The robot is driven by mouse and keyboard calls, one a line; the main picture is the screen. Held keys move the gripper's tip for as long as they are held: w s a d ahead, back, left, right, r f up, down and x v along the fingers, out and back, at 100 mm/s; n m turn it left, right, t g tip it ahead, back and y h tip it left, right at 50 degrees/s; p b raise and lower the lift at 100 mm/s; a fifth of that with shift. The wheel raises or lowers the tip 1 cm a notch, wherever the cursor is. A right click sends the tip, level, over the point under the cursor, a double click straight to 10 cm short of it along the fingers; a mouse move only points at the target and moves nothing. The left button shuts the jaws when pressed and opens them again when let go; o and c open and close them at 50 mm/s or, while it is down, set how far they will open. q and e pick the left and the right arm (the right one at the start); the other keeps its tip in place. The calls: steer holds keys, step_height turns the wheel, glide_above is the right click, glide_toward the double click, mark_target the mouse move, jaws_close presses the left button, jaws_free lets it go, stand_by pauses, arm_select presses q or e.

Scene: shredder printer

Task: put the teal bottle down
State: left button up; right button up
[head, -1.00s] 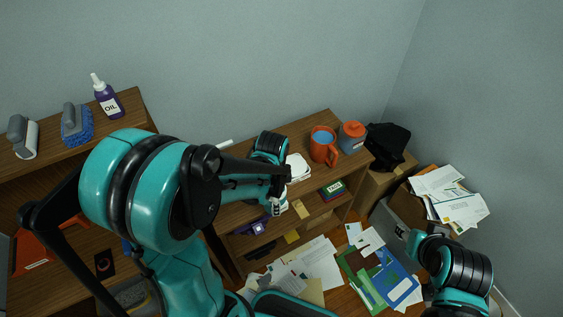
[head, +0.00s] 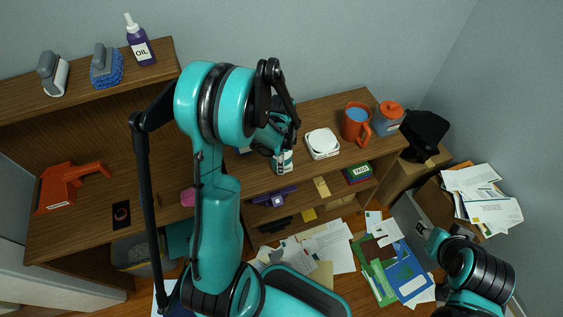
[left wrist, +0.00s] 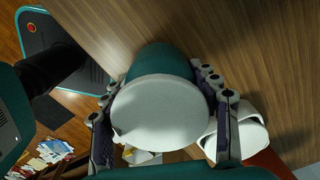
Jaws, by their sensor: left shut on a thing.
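The teal bottle (left wrist: 160,110) shows in the left wrist view from its white round end, with its teal side against the brown wood. My left gripper (left wrist: 165,125) is shut on it, one finger on each side. In the head view the bottle (head: 283,162) is small and partly hidden by my left gripper (head: 280,150), near the front edge of the wooden desk's top (head: 245,180). I cannot tell whether it touches the wood. My right gripper (head: 424,230) is low at the right, away from the bottle; its fingers are too small to read.
A white square device (head: 322,143), an orange mug (head: 356,122) and an orange-lidded container (head: 388,117) stand right of the bottle. Below are shelves with a purple item (head: 272,197). Papers (head: 328,245) lie on the floor.

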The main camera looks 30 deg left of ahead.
arm_select(q)
steer(key=shift+f, duration=0.4)
steer(key=shift+r, duration=0.1)
steer(key=shift+f, duration=0.25)
steer(key=o, duration=1.2)
steer(key=shift+r, duration=0.1)
steer(key=shift+o, duration=0.2)
steer(key=shift+r, duration=0.1)
